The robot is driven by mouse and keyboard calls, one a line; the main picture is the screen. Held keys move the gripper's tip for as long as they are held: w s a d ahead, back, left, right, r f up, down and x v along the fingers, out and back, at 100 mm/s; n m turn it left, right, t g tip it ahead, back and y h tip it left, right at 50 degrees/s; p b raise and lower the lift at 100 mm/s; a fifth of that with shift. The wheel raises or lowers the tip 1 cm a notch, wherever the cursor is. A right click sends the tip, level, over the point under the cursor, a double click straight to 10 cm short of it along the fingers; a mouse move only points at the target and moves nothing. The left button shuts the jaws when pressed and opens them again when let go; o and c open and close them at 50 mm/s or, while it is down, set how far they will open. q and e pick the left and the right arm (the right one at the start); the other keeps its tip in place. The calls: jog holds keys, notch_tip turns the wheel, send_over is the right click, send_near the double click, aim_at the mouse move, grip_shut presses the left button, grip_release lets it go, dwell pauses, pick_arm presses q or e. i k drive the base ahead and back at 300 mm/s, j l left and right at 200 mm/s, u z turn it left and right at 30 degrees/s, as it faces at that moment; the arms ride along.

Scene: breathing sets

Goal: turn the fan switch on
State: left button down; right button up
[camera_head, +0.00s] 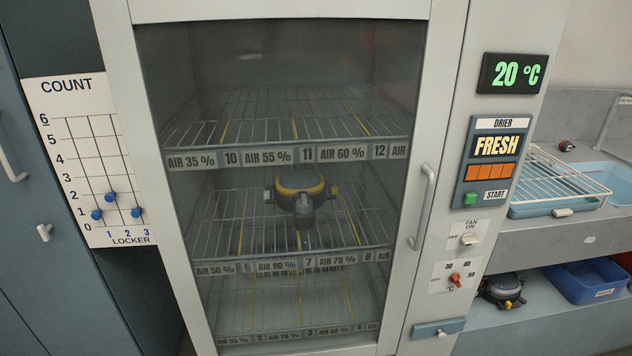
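The fan switch (469,239) is a small pale knob on a white plate on the drying cabinet's right-hand panel. "FAN ON" is printed above it and "OFF" to its left. The knob is too small to tell for sure which label it points to. Neither of my grippers shows in the head view, so nothing is seen touching the switch.
Below the switch is a red temperature dial (455,279); above it are a green start button (470,199) and a display (511,73) reading 20 °C. The glass door (300,90) with its handle (424,207) is shut. A breathing set (299,188) sits inside.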

aim_at(468, 239)
jog(key=i+l, duration=0.1)
jog(key=l, duration=0.7)
jog(key=i+l+u, duration=0.1)
jog(key=l, duration=0.7)
jog(key=i+l, duration=0.15)
jog(key=l, duration=0.65)
